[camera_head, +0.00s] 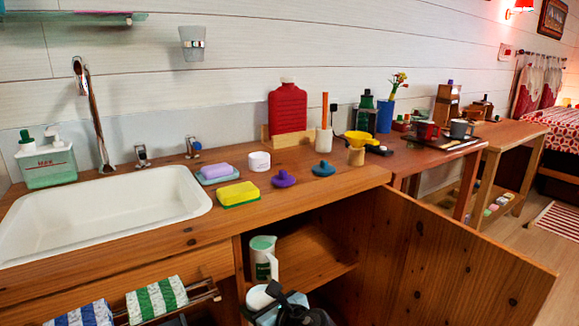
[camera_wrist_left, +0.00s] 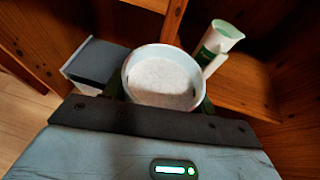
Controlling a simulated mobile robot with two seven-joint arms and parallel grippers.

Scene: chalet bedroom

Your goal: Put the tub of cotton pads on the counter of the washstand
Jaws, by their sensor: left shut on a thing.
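The tub of cotton pads (camera_wrist_left: 161,78) is white and round, with a pale, textured top. In the wrist view it sits between the fingers of my left gripper (camera_wrist_left: 160,98), which is shut on it. In the head view the tub (camera_head: 258,297) shows low in the open cupboard under the counter, beside my dark left gripper (camera_head: 279,299). Its lower part is hidden. The washstand's wooden counter (camera_head: 330,200) is above, around the white sink (camera_head: 100,215). My right gripper is not in view.
A white and green jug (camera_head: 263,258) stands on the cupboard shelf close to the tub. The open cupboard door (camera_head: 450,265) juts out at right. Soap, a yellow sponge (camera_head: 238,194), a small white pot (camera_head: 259,160) and two stoppers occupy the counter; its front right is clear.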

